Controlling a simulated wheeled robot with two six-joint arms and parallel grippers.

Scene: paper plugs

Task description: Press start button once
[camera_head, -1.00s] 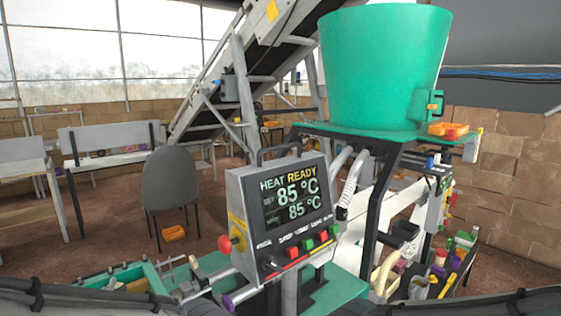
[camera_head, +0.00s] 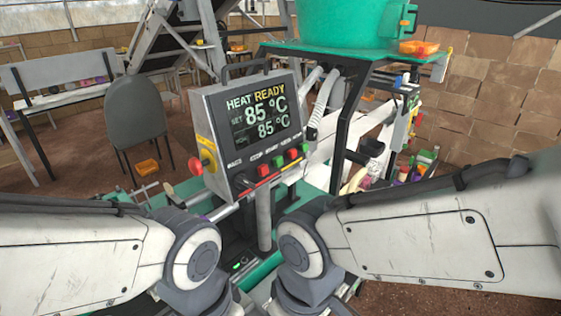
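The grey control box (camera_head: 215,122) stands in the middle of the view, its screen (camera_head: 262,118) showing "HEAT READY" and 85 °C twice. Below the screen is a row of buttons: a red button (camera_head: 263,170), a green button (camera_head: 278,163), and more red ones (camera_head: 292,154) to the right. Their small labels are too blurred to read surely, so I cannot tell which is start. Both my arms reach in below the box, their joints near the bottom middle. My grippers are out of view, and nothing of mine touches the buttons.
A red knob on a yellow plate (camera_head: 202,153) sticks out from the box's left side. A green hopper (camera_head: 345,28) stands behind on a black frame. A grey chair (camera_head: 137,108) and a bench (camera_head: 60,80) are at the left. An orange tray (camera_head: 418,47) sits beside the hopper.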

